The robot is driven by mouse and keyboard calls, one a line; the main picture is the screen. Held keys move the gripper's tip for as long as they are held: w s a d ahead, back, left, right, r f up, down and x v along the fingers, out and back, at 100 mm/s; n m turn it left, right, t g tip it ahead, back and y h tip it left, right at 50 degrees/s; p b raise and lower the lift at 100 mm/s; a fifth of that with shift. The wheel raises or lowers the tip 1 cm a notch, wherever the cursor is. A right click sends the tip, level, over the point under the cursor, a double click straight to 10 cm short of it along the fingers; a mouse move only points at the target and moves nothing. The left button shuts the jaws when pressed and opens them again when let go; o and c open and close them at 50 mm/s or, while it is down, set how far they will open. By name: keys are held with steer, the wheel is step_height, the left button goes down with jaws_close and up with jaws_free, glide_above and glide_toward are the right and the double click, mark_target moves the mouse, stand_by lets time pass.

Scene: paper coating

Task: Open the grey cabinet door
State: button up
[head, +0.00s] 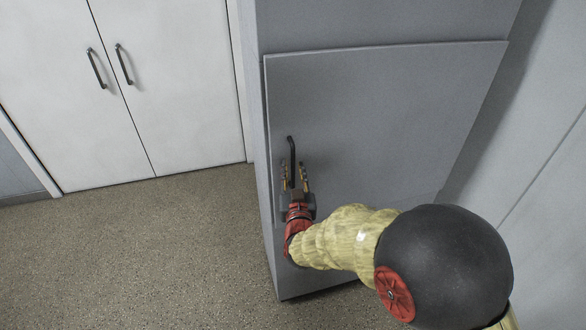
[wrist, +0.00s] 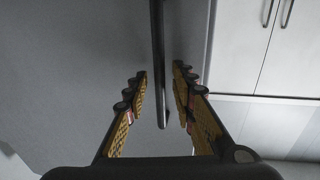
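The grey cabinet door (head: 390,110) is a flat panel on the grey cabinet and looks closed. Its black vertical bar handle (head: 292,158) is near the door's left edge. My gripper (head: 295,177) is at the handle's lower part, in front of the door. In the wrist view the handle (wrist: 158,70) runs down between the two yellow-padded fingers of my gripper (wrist: 159,85). The fingers stand apart, with a gap on each side of the handle, and do not appear to touch it. The handle's lower end shows between them.
White double doors (head: 120,80) with two dark handles stand at the left back. The speckled floor (head: 150,250) in front of them is clear. A pale wall or panel (head: 540,150) stands close on the right of the cabinet.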

steer(key=shift+w, duration=0.75)
steer(key=c, duration=0.3)
jaws_close()
